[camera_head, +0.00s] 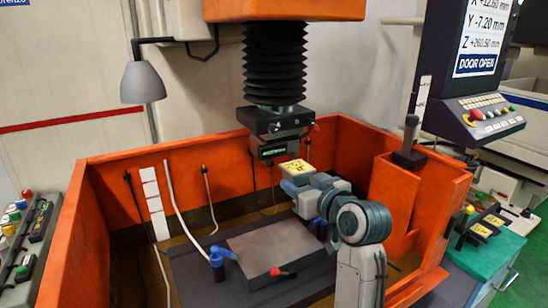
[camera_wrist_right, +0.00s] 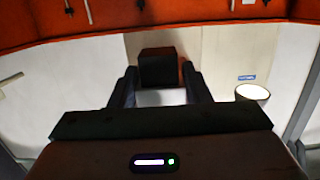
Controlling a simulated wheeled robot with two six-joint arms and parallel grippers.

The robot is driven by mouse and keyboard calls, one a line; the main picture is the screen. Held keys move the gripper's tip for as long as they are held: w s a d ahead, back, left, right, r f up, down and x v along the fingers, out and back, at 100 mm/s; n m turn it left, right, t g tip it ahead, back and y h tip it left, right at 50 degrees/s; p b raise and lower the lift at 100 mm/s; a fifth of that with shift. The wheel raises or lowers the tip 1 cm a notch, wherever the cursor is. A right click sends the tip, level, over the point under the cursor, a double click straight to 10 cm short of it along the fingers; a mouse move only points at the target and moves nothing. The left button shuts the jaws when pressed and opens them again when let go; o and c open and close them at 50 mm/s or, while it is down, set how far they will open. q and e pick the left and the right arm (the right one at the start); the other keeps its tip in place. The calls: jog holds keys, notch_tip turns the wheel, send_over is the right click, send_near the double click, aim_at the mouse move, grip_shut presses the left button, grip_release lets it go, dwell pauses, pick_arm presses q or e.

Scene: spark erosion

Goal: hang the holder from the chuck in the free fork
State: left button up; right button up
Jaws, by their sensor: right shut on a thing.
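The chuck (camera_head: 276,122) is a dark block under the black bellows, with a red lever on its right and a lit green strip below. The holder (camera_head: 296,167), with a yellow label on top, is just below and right of the chuck. Whether they touch is unclear. My right gripper (camera_head: 288,187) is shut on it. In the right wrist view the dark holder (camera_wrist_right: 160,68) is between the fingers of this gripper (camera_wrist_right: 160,88). More yellow-labelled pieces (camera_head: 483,229) are on the green stand (camera_head: 497,258) at right; the free fork cannot be made out. My left gripper is out of view.
The orange tank wall (camera_head: 220,152) surrounds the work area. A grey block (camera_head: 275,252) with blue and red clamps lies on the tank floor. An orange box (camera_head: 390,200) with a dark post is between my right arm and the stand. A lamp (camera_head: 142,82) hangs at left.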

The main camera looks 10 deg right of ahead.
jog(key=shift+f+p+v, duration=0.1)
jog(key=shift+p+v, duration=0.1)
jog(key=shift+v, duration=0.5)
jog(key=shift+f+p+v, duration=0.15)
jog(key=shift+v, duration=0.6)
